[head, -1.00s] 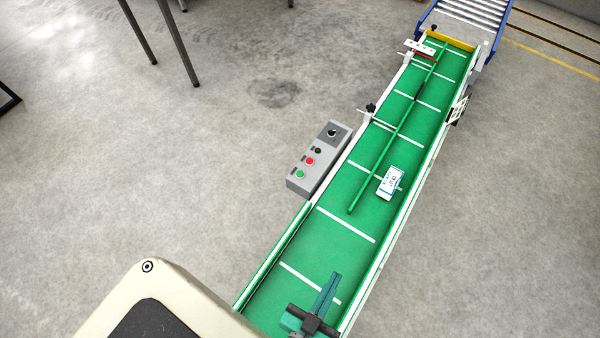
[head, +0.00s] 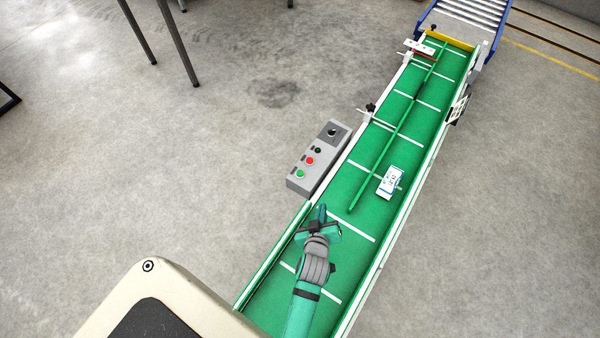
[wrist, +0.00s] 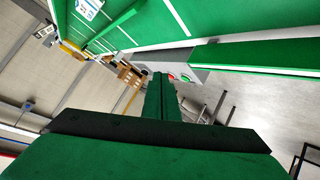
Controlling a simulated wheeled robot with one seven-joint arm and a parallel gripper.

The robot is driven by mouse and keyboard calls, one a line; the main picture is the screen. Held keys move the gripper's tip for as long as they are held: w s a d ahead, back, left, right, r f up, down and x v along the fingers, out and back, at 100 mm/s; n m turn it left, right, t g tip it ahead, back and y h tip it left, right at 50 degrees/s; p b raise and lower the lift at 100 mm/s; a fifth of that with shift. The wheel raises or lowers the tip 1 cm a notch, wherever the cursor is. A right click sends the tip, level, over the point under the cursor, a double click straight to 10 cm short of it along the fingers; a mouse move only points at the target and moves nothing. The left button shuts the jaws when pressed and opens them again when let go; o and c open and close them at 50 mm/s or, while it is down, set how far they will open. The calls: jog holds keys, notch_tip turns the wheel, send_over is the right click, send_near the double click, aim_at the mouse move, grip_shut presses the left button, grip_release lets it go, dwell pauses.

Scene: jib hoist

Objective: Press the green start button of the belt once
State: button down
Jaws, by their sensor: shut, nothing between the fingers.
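The green start button (head: 299,174) is on the near end of a grey control box (head: 322,158) beside the belt's left edge. A red button (head: 309,161) is just beyond it, with a dark knob at the far end. My gripper (head: 321,212) is shut and empty, above the belt's left side, apart from the box and to the lower right of the green button. In the wrist view, the shut fingers (wrist: 160,82) point towards the box (wrist: 168,62), and their tips hide part of its face.
The green belt (head: 345,238) has raised side rails and a slanted green guide bar (head: 395,134). A small white and blue packet (head: 390,182) lies on it, right of the bar. A roller section (head: 466,12) stands at the far end. The floor left of the box is clear.

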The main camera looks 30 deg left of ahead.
jog(key=w+a+n+g+y, duration=0.1)
jog(key=w+a+n+g, duration=0.15)
jog(key=w+a, duration=0.5)
notch_tip(320, 180, up, 3)
jog(key=n+g, duration=0.1)
jog(key=n, duration=0.4)
send_over(301, 176)
jog(key=shift+r+y, duration=0.1)
jog(key=shift+y, duration=0.3)
jog(key=shift+a, duration=0.1)
notch_tip(301, 176, down, 8)
jog(key=shift+w+r, duration=0.1)
jog(key=shift+w, duration=0.05)
jog(key=shift+a+f, duration=0.1)
jog(key=shift+f, duration=0.35)
jog(key=shift+d, duration=0.2)
